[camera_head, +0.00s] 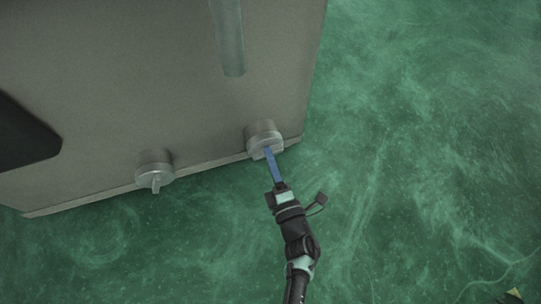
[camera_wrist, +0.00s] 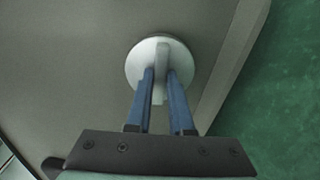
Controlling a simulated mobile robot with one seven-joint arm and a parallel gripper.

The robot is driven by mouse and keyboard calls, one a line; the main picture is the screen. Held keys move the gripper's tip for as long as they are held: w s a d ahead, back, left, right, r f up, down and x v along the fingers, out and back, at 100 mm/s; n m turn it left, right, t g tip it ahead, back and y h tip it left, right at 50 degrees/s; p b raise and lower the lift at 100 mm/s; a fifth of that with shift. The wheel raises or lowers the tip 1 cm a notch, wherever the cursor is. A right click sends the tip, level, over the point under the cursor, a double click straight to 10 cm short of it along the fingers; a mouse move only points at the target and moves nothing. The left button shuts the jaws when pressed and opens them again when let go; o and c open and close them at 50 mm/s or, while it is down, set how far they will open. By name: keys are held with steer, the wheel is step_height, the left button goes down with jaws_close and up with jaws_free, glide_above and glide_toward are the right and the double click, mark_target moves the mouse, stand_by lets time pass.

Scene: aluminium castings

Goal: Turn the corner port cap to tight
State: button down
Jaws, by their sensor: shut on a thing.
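The corner port cap (camera_head: 263,133) is a round grey metal cap with a raised flat grip bar, low on the casting's face near its right edge. In the wrist view the cap (camera_wrist: 134,69) is a pale disc, and its bar runs nearly upright in the picture. My gripper (camera_head: 268,151) reaches it from below right. In the wrist view the blue fingers (camera_wrist: 161,76) lie on either side of the bar, shut on it. The cap's seat against the casting is mostly hidden, and I cannot tell how tight it is.
A second similar cap (camera_head: 155,173) sits to the left on the same face of the grey casting (camera_head: 130,70). A pale bar (camera_head: 229,40) shows above, and a dark recess (camera_head: 22,135) at the left. The green floor (camera_head: 430,140) is clear on the right.

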steer(key=shift+s+m, duration=0.1)
steer(key=shift+m, duration=0.4)
steer(key=c, duration=0.8)
jaws_free()
steer(key=p+v, duration=0.4)
steer(key=v, duration=0.8)
steer(key=shift+s+p, duration=0.4)
steer(key=shift+d, duration=0.15)
